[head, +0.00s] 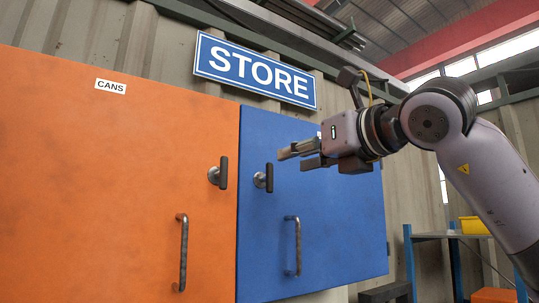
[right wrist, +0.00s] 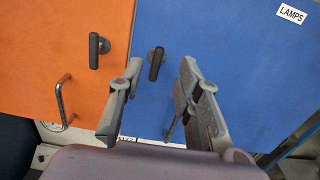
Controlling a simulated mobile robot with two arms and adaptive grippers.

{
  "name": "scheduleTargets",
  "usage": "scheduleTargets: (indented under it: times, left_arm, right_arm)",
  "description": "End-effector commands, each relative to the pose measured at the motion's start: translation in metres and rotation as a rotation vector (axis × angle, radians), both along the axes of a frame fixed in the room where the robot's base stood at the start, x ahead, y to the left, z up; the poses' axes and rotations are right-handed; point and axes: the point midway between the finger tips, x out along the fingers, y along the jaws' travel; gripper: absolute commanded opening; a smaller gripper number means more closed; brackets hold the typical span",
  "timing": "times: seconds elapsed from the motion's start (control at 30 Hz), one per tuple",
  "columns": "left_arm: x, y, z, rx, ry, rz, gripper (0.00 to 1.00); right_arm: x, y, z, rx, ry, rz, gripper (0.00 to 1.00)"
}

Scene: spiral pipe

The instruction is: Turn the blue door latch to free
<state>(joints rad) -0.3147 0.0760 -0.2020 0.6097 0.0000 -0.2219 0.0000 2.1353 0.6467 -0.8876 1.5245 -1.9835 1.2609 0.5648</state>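The blue door (head: 340,215) is shut beside the orange door. Its latch (head: 264,177) is a black handle on a round metal base, near the door's left edge, standing close to upright. In the right wrist view the blue door's latch (right wrist: 156,63) shows between my finger lines, slightly tilted, ahead of the fingertips. My right gripper (head: 299,156) is open and empty, to the right of the latch and a little above it in the head view, apart from it. It also shows open in the right wrist view (right wrist: 160,72). My left gripper is not in view.
The orange door (head: 110,180) has its own black latch (head: 219,173) and a bar handle (head: 183,252). The blue door has a bar handle (head: 294,246) below its latch. A blue shelf (head: 450,236) with a yellow bin (head: 474,225) stands at the right.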

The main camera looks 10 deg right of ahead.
Motion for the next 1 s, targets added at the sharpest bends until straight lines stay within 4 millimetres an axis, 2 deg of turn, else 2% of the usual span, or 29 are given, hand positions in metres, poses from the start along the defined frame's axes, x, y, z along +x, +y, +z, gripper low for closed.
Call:
scheduleTargets:
  times: [0.03,0.2,0.4,0.6,0.87,1.0]
  left_arm:
    - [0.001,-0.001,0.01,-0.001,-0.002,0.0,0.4]
    - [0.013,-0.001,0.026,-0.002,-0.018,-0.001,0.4]
    - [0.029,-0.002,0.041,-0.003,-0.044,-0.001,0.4]
    - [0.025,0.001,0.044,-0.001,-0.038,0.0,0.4]
    - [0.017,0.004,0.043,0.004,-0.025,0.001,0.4]
    - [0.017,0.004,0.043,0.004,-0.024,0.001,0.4]
  right_arm:
    - [0.012,0.005,0.003,-0.001,0.005,0.002,0.32]
    - [0.045,0.019,0.004,-0.001,0.005,0.001,0.32]
    - [0.073,0.03,0.003,0.0,0.002,0.001,0.32]
    - [0.085,0.035,0.0,0.0,0.001,0.001,0.32]
    - [0.085,0.035,0.0,0.0,0.0,0.001,0.32]
    - [0.085,0.035,0.0,0.0,0.0,0.001,0.23]
